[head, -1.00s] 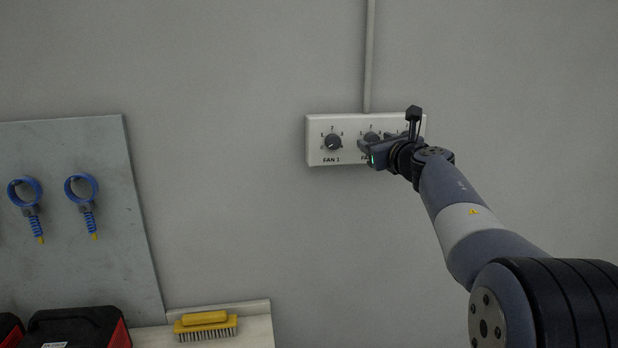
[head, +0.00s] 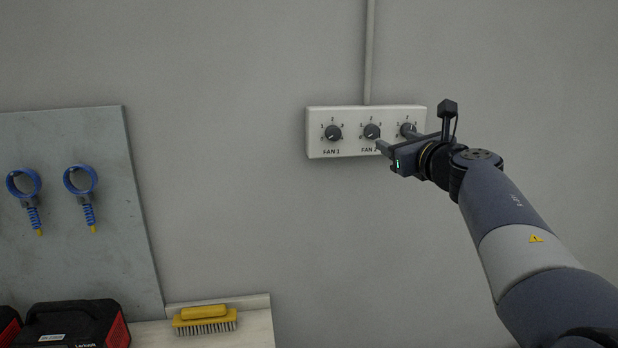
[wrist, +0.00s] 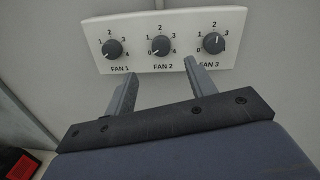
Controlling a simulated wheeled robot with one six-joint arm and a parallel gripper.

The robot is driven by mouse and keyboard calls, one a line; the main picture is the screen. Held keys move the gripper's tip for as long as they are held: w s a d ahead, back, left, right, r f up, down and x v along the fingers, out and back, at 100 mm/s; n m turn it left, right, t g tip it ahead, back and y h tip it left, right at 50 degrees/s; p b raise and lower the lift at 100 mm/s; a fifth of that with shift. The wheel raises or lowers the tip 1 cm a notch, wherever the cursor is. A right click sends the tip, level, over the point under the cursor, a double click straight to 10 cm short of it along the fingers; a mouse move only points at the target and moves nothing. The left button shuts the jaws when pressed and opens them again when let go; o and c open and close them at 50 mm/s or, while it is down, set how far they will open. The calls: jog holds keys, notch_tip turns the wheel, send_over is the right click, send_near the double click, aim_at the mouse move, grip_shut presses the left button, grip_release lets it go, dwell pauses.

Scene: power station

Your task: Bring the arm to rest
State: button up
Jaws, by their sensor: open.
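My gripper (head: 392,141) is open and empty in front of the right part of a white fan control panel (head: 350,150) on the wall. In the wrist view its two fingers (wrist: 158,80) stand apart below the panel (wrist: 90,32), with a gap around the FAN 2 knob's column. The panel bears the FAN 1 knob (wrist: 112,48), FAN 2 knob (wrist: 160,46) and FAN 3 knob (wrist: 213,42). The FAN 1 and FAN 2 pointers lean lower left; the FAN 3 pointer is near upright. In the head view my gripper partly covers the FAN 3 side. No knob is between the fingertips.
A conduit (head: 369,50) runs up from the panel. At left a grey board (head: 80,140) holds blue ring tools (head: 80,181). Below are a black-and-red case (head: 75,322) and a yellow brush (head: 205,318) on a shelf. The wall around the panel is clear.

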aim_at(375, 133)
jog(key=p+x, duration=0.2)
jog(key=x, duration=0.7)
jog(key=shift+w, duration=0.15)
jog(key=shift+w+m, duration=0.3)
jog(key=m, duration=0.4)
jog(key=shift+s+p, duration=0.1)
jog(key=shift+p, duration=0.25)
jog(key=m, duration=0.3)
jog(key=m+p, duration=0.1)
jog(key=m, duration=0.2)
jog(key=shift+f+m+t, duration=0.2)
jog(key=shift+m+t, duration=0.1)
jog(key=shift+t, duration=0.1)
jog(key=m+p, duration=0.1)
jog(key=m, duration=0.5)
jog(key=shift+h, duration=0.4)
jog(key=m+p, duration=0.1)
jog(key=m, duration=0.4)
jog(key=shift+f+m+h, duration=0.15)
jog(key=shift+m+h, duration=0.15)
jog(key=shift+m, duration=0.1)
